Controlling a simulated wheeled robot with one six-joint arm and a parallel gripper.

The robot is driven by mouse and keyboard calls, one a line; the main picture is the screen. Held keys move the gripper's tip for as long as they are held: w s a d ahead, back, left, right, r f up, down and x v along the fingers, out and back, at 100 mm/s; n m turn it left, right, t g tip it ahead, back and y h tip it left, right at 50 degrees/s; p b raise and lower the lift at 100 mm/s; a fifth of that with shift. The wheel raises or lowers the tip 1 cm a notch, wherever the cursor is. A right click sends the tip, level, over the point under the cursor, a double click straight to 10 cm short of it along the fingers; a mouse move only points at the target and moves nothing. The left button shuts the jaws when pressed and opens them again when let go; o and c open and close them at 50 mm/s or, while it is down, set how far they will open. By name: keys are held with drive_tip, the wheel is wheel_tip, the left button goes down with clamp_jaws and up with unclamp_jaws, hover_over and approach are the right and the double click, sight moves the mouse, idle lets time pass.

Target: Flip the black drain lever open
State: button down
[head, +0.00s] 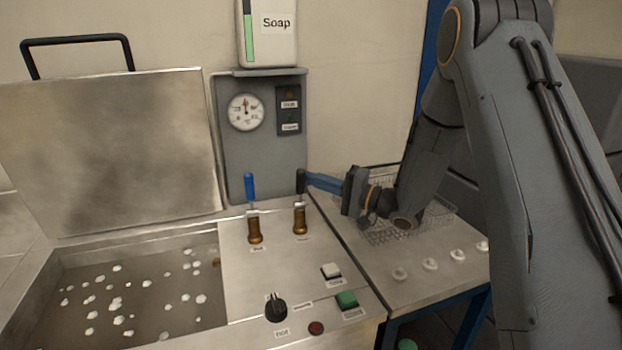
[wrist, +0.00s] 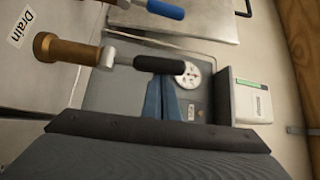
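The black drain lever (head: 300,182) stands upright on a brass valve on the steel panel. In the wrist view its black handle (wrist: 160,64) lies across the picture, with the brass valve (wrist: 66,49) and a "Drain" label at left. My gripper (head: 312,180) reaches in from the right, its blue fingers together at the black handle's right side. In the wrist view the tips of my gripper (wrist: 161,80) are right at the handle, which partly hides them. The fingers are not around the handle; I cannot tell whether they touch it.
A blue-handled lever (head: 250,187) stands upright left of the black one. A sink (head: 110,300) with foam and a raised lid (head: 110,150) are at left. A gauge box (head: 262,160) and soap dispenser (head: 268,40) are behind. A black knob (head: 276,308) and buttons are in front; a wire basket (head: 440,222) is right.

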drive_tip(key=s, duration=0.1)
drive_tip(key=s+f+p, duration=0.1)
drive_tip(key=s+d+p, duration=0.1)
drive_tip(key=shift+s+f, duration=0.25)
drive_tip(key=shift+s, duration=0.1)
drive_tip(key=f, duration=0.1)
drive_tip(key=s+f, duration=0.2)
drive_tip(key=shift+s+d+f, duration=0.1)
drive_tip(key=shift+d, duration=0.3)
idle(0.5)
drive_tip(key=b, duration=0.2)
approach(303, 186)
wheel_tip(303, 186, down, 2)
drive_tip(key=s+d, duration=0.2)
drive_tip(key=shift+s+d+f, duration=0.1)
drive_tip(key=shift+s+d, duration=0.05)
drive_tip(key=shift+d, duration=0.05)
